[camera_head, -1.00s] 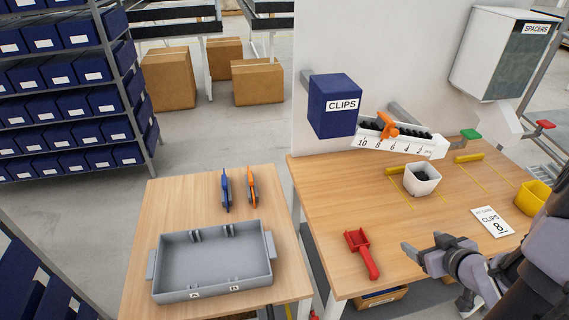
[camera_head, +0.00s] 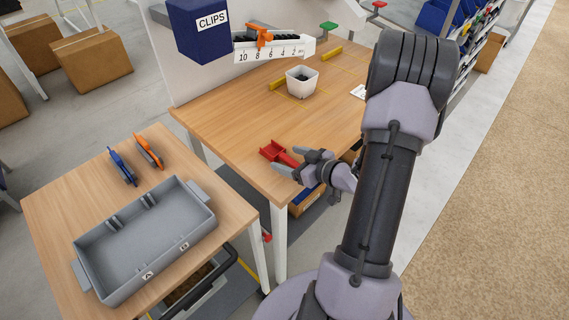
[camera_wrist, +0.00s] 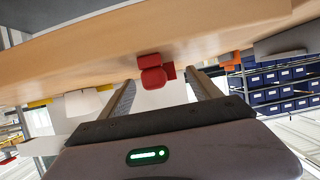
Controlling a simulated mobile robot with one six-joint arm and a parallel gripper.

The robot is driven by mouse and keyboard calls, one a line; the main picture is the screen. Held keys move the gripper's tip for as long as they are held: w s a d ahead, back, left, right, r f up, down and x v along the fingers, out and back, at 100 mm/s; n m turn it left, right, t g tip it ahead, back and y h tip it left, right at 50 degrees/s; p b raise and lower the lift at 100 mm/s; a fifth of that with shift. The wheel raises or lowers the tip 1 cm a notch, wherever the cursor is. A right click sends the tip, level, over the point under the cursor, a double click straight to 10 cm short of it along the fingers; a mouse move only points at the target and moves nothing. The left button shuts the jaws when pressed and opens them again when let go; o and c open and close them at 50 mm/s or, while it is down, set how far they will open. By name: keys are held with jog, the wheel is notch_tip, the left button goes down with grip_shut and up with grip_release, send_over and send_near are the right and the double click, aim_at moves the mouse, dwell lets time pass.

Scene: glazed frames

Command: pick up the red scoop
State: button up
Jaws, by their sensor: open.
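The red scoop (camera_head: 277,151) lies on the wooden workbench (camera_head: 225,120) near its front edge, its handle pointing toward my gripper (camera_head: 288,162). My gripper is open and empty, just in front of the handle; the head view does not show clearly whether it touches. In the wrist view the scoop (camera_wrist: 153,72) appears at the bench edge, between and beyond the two open fingers (camera_wrist: 160,79). Part of the handle is hidden by my gripper in the head view.
A grey tray (camera_head: 85,268) and blue and orange tools (camera_head: 122,167) (camera_head: 149,152) are on a lower-left table. A white cup (camera_head: 302,87) and yellow bars stand farther back on the bench. The blue CLIPS bin (camera_head: 199,30) hangs above. Bench around the scoop is clear.

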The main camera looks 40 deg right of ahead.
jog(key=shift+x, duration=1.25)
jog(key=shift+s, duration=0.1)
grip_shut()
jog(key=shift+r, duration=0.1)
